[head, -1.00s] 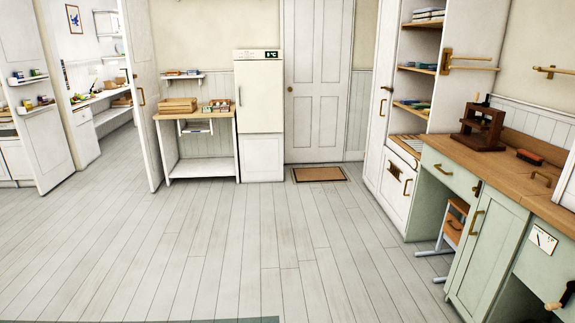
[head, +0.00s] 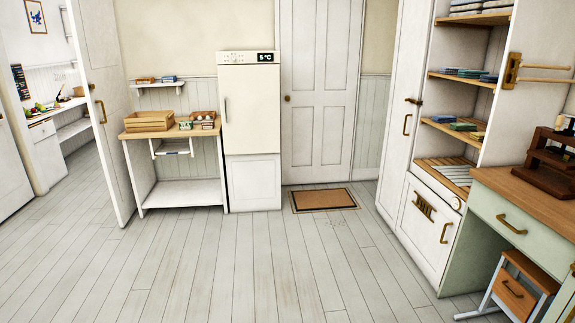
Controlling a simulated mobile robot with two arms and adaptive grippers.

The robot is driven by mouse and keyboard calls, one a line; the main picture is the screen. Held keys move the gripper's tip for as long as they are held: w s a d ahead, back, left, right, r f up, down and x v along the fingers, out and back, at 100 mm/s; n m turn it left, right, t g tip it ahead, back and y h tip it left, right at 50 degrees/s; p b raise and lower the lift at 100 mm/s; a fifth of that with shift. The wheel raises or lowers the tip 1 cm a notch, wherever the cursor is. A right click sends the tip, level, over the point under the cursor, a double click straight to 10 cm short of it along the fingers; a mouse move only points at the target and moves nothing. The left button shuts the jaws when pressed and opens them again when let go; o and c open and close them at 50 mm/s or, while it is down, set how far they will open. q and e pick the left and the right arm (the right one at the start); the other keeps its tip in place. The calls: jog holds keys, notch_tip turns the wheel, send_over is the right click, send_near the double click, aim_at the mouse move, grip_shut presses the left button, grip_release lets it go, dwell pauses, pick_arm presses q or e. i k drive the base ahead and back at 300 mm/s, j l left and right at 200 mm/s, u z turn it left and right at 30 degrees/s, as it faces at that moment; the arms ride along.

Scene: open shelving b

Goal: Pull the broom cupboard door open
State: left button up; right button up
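A tall, narrow white cupboard door (head: 399,80) stands at the right, left of the open shelves. It looks like the broom cupboard, though no label shows. It appears shut, seen at a steep angle. It has a brass vertical handle (head: 407,125) at mid height and a small brass latch (head: 413,101) just above. Its inside is hidden. Neither of my grippers is in view.
Open shelves (head: 462,76) and a green-fronted wooden counter (head: 515,190) line the right side, with a drawer stool (head: 516,290) below. A doormat (head: 322,199) lies before a panelled door (head: 318,90). A fridge (head: 250,105) stands left of it. The middle floor is clear.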

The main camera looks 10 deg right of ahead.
aim_at(414, 17)
jog(key=i, duration=1.95)
jog(key=i+z, duration=0.15)
jog(key=i, duration=0.5)
jog(key=i+z, duration=0.2)
jog(key=i, duration=0.45)
jog(key=i+j+z, duration=0.15)
jog(key=i, duration=0.5)
